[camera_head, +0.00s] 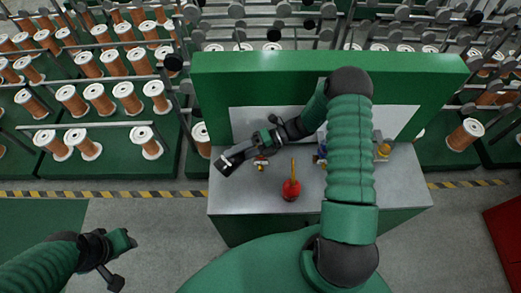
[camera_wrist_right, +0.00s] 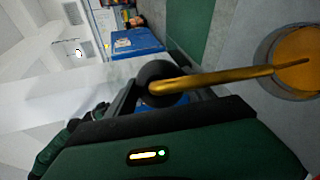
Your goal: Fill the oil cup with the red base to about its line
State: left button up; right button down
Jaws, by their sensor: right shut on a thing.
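A red can-like thing (camera_head: 291,188) with an upright yellow stem stands at the bench's front middle. A small thing with red, yellow and white parts (camera_head: 261,163) sits behind and left of it. It may be the red-based oil cup; its line and oil level are too small to tell. My right gripper (camera_head: 228,161) is over the bench's left part. In the right wrist view, a yellow spout-like rod (camera_wrist_right: 220,78) comes from its jaws and crosses an amber disc with a grey rim (camera_wrist_right: 298,62). The held body is mostly hidden. My left gripper (camera_head: 116,263) is away from the bench, lower left.
The grey bench (camera_head: 238,200) has a green-framed back wall (camera_head: 225,75). An amber thing (camera_head: 384,151) stands at its right; small blue things beside my right arm are partly hidden. Copper spools fill the racks behind. A yellow-black stripe (camera_head: 150,194) crosses the floor.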

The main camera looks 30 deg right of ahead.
jog(key=shift+r, duration=0.1)
dwell(0.4)
jog(key=f+h+p, duration=0.2)
jog(key=shift+a+n+p, duration=0.3)
jog(key=shift+a+p, duration=0.05)
jog(key=shift+a+f+h, duration=0.1)
jog(key=shift+f+h, duration=0.2)
jog(key=shift+f, duration=0.05)
jog(key=shift+f+n+h+p, duration=0.4)
jog(key=shift+f+h+p, duration=0.4)
jog(key=shift+h, duration=0.3)
jog(key=shift+f+h, duration=0.3)
jog(key=shift+h, duration=0.1)
